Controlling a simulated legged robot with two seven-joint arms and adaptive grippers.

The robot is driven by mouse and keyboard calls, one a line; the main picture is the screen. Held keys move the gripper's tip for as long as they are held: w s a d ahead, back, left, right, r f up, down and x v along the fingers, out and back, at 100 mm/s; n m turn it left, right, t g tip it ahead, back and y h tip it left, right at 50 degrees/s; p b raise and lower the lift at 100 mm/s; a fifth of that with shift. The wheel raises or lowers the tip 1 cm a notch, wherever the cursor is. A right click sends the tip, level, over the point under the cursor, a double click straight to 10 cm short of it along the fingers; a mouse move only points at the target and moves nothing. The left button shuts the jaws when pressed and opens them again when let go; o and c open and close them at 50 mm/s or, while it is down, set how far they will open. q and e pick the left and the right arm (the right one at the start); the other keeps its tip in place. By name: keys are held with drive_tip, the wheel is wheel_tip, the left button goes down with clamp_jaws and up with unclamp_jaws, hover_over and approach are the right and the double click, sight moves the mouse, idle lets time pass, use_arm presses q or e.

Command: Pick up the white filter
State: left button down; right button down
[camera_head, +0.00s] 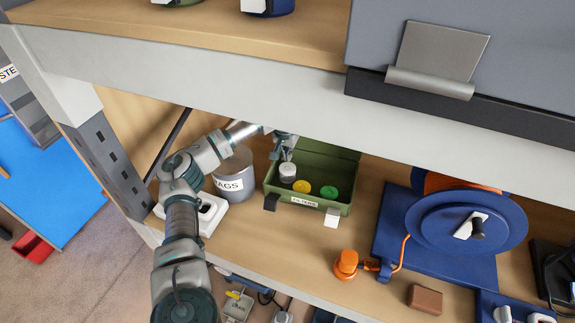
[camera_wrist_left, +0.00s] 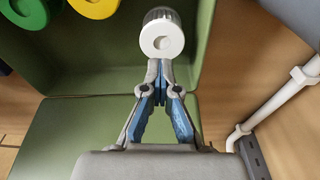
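The white filter (camera_head: 287,169) is a short cylinder with a white top and grey side, at the left of the open green box (camera_head: 311,203). In the left wrist view the white filter (camera_wrist_left: 162,38) shows its ring face with a centre hole. My left gripper (camera_head: 284,154) reaches into the box from above, just over the filter. In the wrist view the left gripper (camera_wrist_left: 160,66) has its blue-padded fingers together, with the filter directly beyond the tips. I cannot tell whether the tips touch it. My right gripper is not in view.
A yellow filter (camera_head: 301,187) and a green filter (camera_head: 328,192) lie beside the white one. A grey canister (camera_head: 233,178) stands left of the box. A shelf beam (camera_head: 300,97) runs above. A blue reel (camera_head: 440,222) is at right.

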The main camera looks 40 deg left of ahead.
use_arm(q)
drive_tip(key=shift+r, duration=0.7)
drive_tip(key=shift+c, duration=1.9)
unclamp_jaws()
